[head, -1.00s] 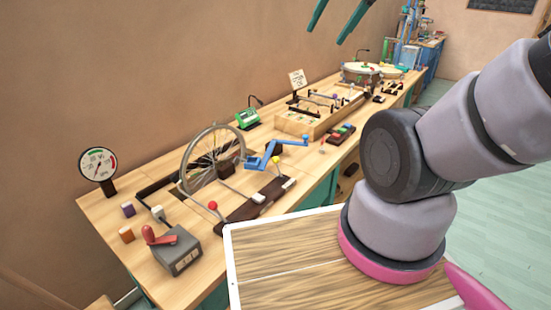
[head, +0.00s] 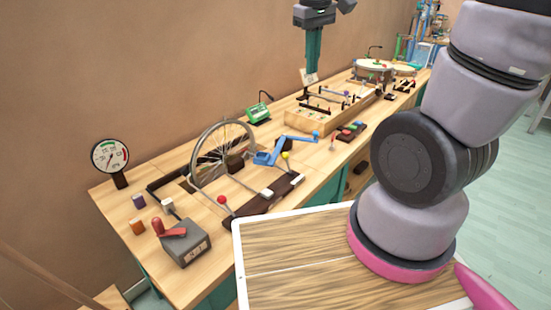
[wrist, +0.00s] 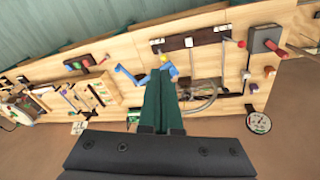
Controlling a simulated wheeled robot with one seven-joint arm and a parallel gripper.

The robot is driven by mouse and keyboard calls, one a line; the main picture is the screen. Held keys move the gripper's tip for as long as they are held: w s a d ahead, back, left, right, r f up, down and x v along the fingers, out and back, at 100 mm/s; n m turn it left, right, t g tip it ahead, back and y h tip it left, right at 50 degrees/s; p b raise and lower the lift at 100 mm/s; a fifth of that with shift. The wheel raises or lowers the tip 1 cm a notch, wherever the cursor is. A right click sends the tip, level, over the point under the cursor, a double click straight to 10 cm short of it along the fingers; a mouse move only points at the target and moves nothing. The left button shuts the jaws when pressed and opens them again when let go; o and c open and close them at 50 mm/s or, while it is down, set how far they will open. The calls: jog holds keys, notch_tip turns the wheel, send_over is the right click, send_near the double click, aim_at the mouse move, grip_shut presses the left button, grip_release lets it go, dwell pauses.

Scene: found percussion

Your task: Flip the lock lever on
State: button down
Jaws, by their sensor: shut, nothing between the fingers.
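No lever is marked as the lock lever. A grey box (head: 183,244) with a red handle (head: 157,229) stands at the near left of the bench; in the wrist view the box (wrist: 262,38) is at upper right. A dark base (head: 262,199) carries a lever with a red knob (head: 221,200) and one with a yellow knob (head: 285,155). My gripper (head: 311,70) is shut and empty, pointing down, high above the bench.
A spoked wheel (head: 222,150), a blue crank (head: 288,145) and a dial gauge (head: 110,156) stand on the bench. A wooden frame with rods (head: 320,118) and a drum (head: 373,66) are farther back. A white-edged wooden board (head: 290,270) is in front.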

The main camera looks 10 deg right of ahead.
jog(key=w+a+f+n+t+h, duration=0.1)
jog(key=w+a+f+n+h, duration=0.1)
jog(key=a+f+n, duration=0.3)
jog(key=w+a+f+n+t+h, duration=0.1)
jog(key=a+f+n, duration=0.5)
jog(key=f, duration=0.8)
jog(key=w+a+f+n+t+h, duration=0.1)
jog(key=w+a+f+n+h, duration=0.2)
jog(key=a+f+n+h, duration=0.2)
notch_tip(320, 180, down, 4)
jog(key=n, duration=0.3)
jog(key=shift+w+a+f+n+h, duration=0.15)
jog(key=shift+w+a+n+h, duration=0.05)
jog(key=shift+a+n+h, duration=0.1)
jog(key=shift+d, duration=0.1)
send_near(288, 164)
jog(key=a+f, duration=0.1)
jog(key=f, duration=0.1)
jog(key=d, duration=0.1)
jog(key=w+d+r, duration=0.1)
jog(key=d, duration=0.1)
jog(key=shift+w+r, duration=0.1)
jog(key=shift+d+r, duration=0.1)
